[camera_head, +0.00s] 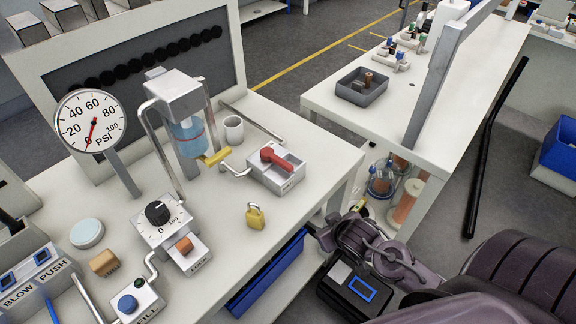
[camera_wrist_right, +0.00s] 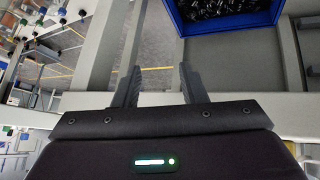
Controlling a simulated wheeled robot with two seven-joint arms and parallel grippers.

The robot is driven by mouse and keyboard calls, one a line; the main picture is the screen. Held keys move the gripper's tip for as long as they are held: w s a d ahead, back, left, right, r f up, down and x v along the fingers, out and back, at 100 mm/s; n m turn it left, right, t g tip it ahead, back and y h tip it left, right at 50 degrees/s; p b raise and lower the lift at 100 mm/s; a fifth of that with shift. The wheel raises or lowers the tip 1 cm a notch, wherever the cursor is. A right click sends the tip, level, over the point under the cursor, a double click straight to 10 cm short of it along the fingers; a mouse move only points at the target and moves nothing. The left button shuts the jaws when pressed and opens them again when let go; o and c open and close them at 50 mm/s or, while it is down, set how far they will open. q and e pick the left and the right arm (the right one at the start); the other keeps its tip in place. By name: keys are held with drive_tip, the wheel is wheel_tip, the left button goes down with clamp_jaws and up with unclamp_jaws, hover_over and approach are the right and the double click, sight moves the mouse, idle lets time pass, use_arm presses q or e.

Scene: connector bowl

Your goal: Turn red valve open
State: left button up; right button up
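The red valve (camera_head: 274,157) is a red lever handle on top of a white box on the left bench, near its right edge. A bent metal pipe with a yellow part joins this box toward the dispenser stand. My right gripper (camera_wrist_right: 157,88) shows in the right wrist view with its two dark fingers apart and nothing between them. In the head view my right arm is beside the bench's right end, below the tabletop and apart from the valve; its fingertips cannot be made out there. My left gripper is not in view.
A yellow padlock (camera_head: 255,216), a white mug (camera_head: 233,129) and a dispenser with blue liquid (camera_head: 188,137) stand near the valve. A pressure gauge (camera_head: 90,121) and a dial box (camera_head: 160,218) are further left. A blue bin (camera_wrist_right: 222,14) with dark pieces shows in the wrist view.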

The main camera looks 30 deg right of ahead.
wheel_tip(320, 180, up, 8)
drive_tip(key=w+a+t, duration=0.1)
drive_tip(key=a+t, duration=0.1)
drive_tip(key=n+t+y, duration=0.3)
drive_tip(key=y, duration=0.3)
approach(284, 163)
drive_tip(key=b+x, duration=0.2)
drive_tip(key=x, duration=0.3)
drive_tip(key=shift+w+f, duration=0.2)
drive_tip(key=shift+w, duration=0.2)
drive_tip(key=shift+b+x, duration=0.3)
drive_tip(key=shift+x, duration=1.1)
clamp_jaws()
